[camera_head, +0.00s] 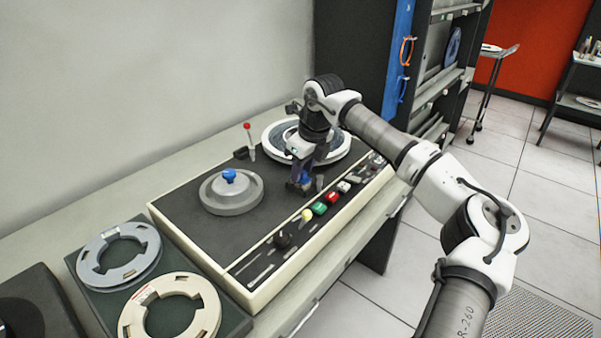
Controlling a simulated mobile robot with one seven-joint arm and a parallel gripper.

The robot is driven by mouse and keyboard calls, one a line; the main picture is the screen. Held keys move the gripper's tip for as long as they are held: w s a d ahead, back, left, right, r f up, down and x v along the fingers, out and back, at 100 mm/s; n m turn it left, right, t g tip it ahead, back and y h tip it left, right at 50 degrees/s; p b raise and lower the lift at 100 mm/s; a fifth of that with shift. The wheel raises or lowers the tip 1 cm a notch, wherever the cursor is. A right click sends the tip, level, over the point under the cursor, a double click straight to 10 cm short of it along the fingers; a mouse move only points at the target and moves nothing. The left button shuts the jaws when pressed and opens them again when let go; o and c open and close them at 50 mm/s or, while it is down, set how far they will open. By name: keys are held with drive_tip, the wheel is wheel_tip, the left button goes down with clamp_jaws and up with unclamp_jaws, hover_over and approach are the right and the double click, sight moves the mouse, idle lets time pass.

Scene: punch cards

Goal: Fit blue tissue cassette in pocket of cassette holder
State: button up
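My gripper (301,188) points down over the dark top of a tape-deck-like machine (180,215), just behind its row of coloured buttons. A small blue patch (306,177) shows at the fingers; it is too small to tell whether it is a cassette and whether the fingers are shut on it. A blue knob (229,175) sits on the grey round hub to the left. I cannot make out a cassette holder or its pocket; the gripper and wrist hide part of the machine's top.
A large white-rimmed reel (341,152) lies behind my gripper. A red-tipped lever (248,128) stands upright at the back. A grey reel (119,254) and a cream reel (168,312) lie at front left. Shelving and a cart (497,50) stand at the far right.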

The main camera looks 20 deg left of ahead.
sight(303, 172)
clamp_jaws()
drive_tip(key=shift+r, duration=0.15)
drive_tip(key=shift+w+a+p+v, duration=0.1)
drive_tip(key=shift+a+p+v, duration=0.1)
drive_tip(key=shift+p+v, duration=0.6)
drive_tip(key=shift+w+a+p+v, duration=0.15)
drive_tip(key=shift+p+v, duration=0.4)
drive_tip(key=shift+v, duration=0.55)
drive_tip(key=shift+a+p+v, duration=0.3)
drive_tip(key=shift+p+v, duration=0.35)
drive_tip(key=shift+v, duration=0.25)
drive_tip(key=shift+r, duration=0.2)
drive_tip(key=a+p+v, duration=0.1)
drive_tip(key=p+v, duration=0.3)
drive_tip(key=v, duration=0.2)
drive_tip(key=shift+w+a+r+p, duration=0.15)
drive_tip(key=shift+w+r+p, duration=0.1)
drive_tip(key=shift+r+p, duration=0.2)
